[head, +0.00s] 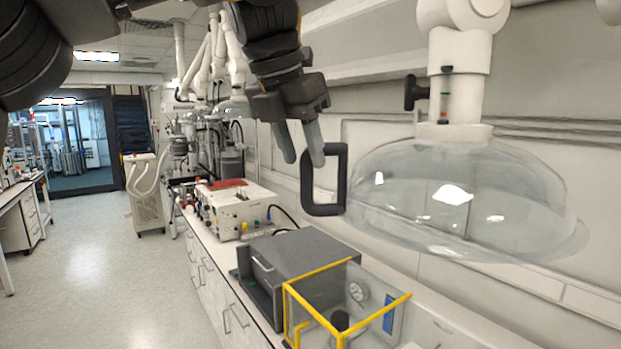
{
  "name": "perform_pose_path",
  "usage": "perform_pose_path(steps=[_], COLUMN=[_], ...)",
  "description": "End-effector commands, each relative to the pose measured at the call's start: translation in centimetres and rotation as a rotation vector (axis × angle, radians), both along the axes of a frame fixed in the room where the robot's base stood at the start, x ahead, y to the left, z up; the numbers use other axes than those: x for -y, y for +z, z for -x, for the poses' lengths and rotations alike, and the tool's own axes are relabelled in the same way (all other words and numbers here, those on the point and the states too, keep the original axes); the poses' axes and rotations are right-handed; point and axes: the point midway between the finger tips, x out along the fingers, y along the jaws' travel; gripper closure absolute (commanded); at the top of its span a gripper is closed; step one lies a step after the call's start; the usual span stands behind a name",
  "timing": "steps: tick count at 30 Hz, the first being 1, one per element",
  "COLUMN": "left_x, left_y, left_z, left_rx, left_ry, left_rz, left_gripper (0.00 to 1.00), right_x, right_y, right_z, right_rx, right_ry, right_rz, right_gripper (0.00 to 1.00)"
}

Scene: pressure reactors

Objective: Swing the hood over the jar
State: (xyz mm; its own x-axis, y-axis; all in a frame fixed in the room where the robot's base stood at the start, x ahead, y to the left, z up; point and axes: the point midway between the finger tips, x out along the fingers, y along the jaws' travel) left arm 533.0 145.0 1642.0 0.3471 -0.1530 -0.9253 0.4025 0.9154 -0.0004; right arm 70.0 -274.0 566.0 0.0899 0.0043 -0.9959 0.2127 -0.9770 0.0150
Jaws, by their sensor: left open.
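The hood (460,200) is a clear, shallow dome on a white jointed arm (459,95), hanging at the right. A black D-shaped handle (341,180) stands at its left rim. My left gripper (304,160) reaches down from the top, with its grey fingers apart. The fingertips are close to the upper left of the handle, and one overlaps it in the picture. I cannot tell whether they touch. I cannot make out the jar for sure. My right gripper is not in view.
Below the hood, a yellow-edged clear box (347,295) holds a gauge and a dark fitting. A grey box (300,262) and a white instrument (235,208) stand behind it on the bench. A wall runs along the right. The floor (120,270) at the left is clear.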

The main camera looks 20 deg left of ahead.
Motion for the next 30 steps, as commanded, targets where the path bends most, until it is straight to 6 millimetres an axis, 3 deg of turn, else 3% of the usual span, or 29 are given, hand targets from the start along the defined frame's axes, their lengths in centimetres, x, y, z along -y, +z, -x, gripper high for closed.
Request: perform_pose_path(steps=[3, 9, 21, 30], left_x=[0.4, 0.8, 0.9, 0.9], left_y=[-2.2, -4.3, -5.1, -5.1], left_z=[-0.8, -1.7, -2.0, -2.0], left_rx=[-0.003, -0.001, 0.002, 0.002], left_ry=[-0.004, -0.004, -0.001, -0.001], left_rz=[0.000, 0.000, 0.001, 0.001], left_gripper=[0.59, 0.59, 0.59, 0.95], right_x=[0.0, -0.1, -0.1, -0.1], right_y=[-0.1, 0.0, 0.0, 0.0], right_z=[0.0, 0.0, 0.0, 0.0], right_rx=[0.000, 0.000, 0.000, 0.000], right_ry=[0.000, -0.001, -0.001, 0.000], right_rz=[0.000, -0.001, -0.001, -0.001], right_gripper=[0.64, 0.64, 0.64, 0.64])
